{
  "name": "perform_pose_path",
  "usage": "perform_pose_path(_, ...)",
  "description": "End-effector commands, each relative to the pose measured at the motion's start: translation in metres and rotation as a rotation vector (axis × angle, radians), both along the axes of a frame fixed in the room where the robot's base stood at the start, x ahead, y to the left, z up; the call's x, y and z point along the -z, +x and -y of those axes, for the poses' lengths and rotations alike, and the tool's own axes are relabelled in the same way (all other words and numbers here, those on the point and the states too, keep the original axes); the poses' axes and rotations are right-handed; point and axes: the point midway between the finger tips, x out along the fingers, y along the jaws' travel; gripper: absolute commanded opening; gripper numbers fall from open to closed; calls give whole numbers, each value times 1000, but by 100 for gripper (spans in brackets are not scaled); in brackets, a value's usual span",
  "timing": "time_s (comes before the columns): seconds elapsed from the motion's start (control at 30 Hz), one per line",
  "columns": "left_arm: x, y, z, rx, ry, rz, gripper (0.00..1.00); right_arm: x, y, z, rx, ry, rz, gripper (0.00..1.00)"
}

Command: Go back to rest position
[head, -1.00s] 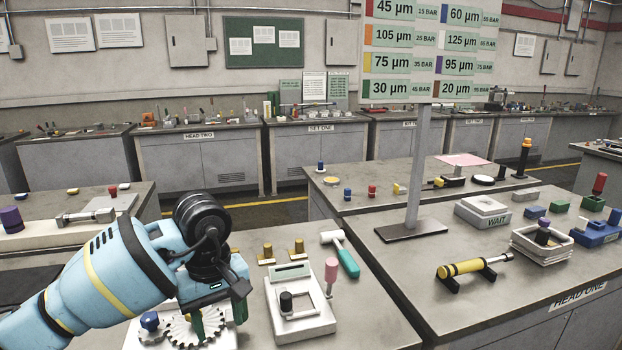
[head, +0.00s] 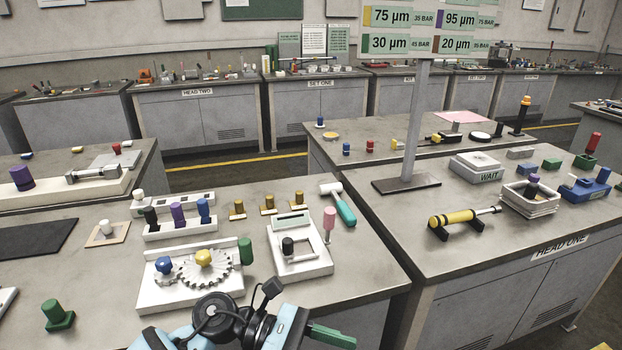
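My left gripper (head: 325,334) is at the bottom edge, right of the gear fixture, with a green finger-like part pointing right. Much of it is cut off by the frame, so its opening cannot be told. My blue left arm with its black wrist (head: 222,318) is low in front of the bench. My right gripper is not in view. The white gear fixture (head: 165,297) holds grey gears (head: 205,270), a yellow knob (head: 203,257) and a blue knob (head: 164,265). A green cylinder (head: 246,251) stands at its right end. The gripper is apart from these.
A green knob (head: 57,315) stands at front left. A sign post (head: 416,130) rises from the right bench.

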Motion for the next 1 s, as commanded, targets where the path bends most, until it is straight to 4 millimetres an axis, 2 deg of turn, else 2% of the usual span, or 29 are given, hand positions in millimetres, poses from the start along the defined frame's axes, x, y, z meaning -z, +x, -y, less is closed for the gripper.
perform_pose_path(0.1, -10, -6, 2, -136, -169, -287, 49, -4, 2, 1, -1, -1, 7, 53)
perform_pose_path(0.23, -13, -1, -8, -284, -340, -619, 49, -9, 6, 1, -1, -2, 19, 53)
perform_pose_path(0.37, -3, 7, -31, -430, -506, -965, 49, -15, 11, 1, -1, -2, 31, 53)
perform_pose_path(0.47, 16, 11, -55, -539, -631, -1236, 49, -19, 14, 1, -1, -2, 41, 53)
perform_pose_path(0.63, 69, 3, -103, -722, -845, -1697, 49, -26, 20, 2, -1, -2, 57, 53)
perform_pose_path(0.73, 107, -13, -133, -829, -980, -1963, 49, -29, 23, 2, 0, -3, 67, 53)
perform_pose_path(0.87, 162, -52, -170, -970, -1168, -2298, 49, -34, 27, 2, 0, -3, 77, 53)
perform_pose_path(0.97, 202, -94, -196, -1077, -1324, -2540, 49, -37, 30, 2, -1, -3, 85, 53)
perform_pose_path(1.0, 216, -112, -205, 1095, 1360, 2574, 49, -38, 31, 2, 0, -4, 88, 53)
